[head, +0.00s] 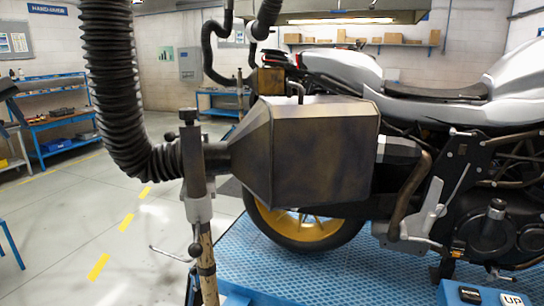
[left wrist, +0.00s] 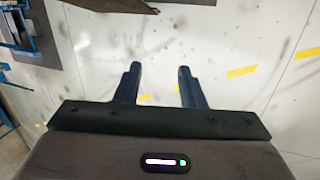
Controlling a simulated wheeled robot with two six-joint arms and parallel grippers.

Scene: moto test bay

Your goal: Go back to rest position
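My left gripper (left wrist: 158,84) shows in the left wrist view with its two dark fingers apart. I cannot make out the left gripper clearly in the head view. My right gripper is in neither view.
An exhaust hood (head: 312,150) on a black ribbed hose (head: 112,85) and a stand (head: 197,180) fills the middle of the head view. Behind it a motorcycle (head: 345,68) stands on a blue platform (head: 320,265). Clear floor (head: 60,220) lies at left, before blue shelving (head: 55,115).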

